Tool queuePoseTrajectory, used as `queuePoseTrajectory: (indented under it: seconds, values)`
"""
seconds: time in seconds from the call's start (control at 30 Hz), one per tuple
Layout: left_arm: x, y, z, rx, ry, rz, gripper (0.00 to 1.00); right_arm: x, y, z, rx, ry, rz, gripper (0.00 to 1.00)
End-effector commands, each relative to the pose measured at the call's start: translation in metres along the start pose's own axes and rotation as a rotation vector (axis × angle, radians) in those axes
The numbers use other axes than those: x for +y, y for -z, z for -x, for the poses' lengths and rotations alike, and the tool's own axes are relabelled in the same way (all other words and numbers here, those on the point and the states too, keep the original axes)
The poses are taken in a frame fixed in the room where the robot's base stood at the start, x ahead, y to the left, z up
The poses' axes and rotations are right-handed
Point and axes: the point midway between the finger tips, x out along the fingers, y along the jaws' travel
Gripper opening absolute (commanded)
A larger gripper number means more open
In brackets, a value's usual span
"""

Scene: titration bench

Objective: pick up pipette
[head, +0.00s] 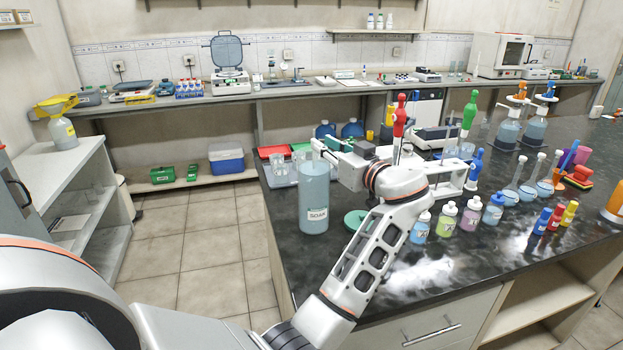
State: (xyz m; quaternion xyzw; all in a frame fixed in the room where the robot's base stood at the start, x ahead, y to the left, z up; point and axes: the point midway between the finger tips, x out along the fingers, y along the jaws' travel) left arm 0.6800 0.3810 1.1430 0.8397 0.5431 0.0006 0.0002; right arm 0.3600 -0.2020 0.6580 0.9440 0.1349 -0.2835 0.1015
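Several pipettes with coloured tops stand at a white rack (452,188) on the black bench. A red pipette (399,117) rises behind my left wrist, which hides its lower part. A green pipette (469,112) stands to its right. A blue pipette (475,164) stands lower, at the rack's right end. My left gripper (322,149) is left of the red pipette, pointing left, over or behind the top of the soap bottle. Its fingertips are small and partly hidden, so I cannot tell whether it is open. No pipette is seen in it. My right gripper is out of view.
A tall soap bottle (314,205) stands near the bench's left edge, beside a green disc (355,220). Small labelled bottles (447,220) line the front right of the rack. Flasks (528,188) stand further right. Red and green trays (273,152) lie behind.

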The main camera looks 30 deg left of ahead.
Motion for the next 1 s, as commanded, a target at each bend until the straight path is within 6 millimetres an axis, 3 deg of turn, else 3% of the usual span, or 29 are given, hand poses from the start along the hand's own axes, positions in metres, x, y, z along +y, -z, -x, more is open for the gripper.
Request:
queuePoseTrajectory:
  seconds: [0.4, 0.7, 0.8, 1.0]
  values:
    - [0.0, 0.003, -0.051, 0.002, -0.001, -0.002, 0.2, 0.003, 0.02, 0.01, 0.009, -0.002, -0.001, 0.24]
    - [0.001, 0.001, -0.055, -0.001, -0.003, -0.002, 0.2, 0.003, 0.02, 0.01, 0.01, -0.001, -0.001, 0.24]
    - [0.001, 0.001, -0.055, -0.001, -0.003, -0.002, 0.0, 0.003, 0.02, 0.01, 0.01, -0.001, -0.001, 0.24]
    - [0.001, 0.001, -0.055, -0.001, -0.003, -0.002, 0.0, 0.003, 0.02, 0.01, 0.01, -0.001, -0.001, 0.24]
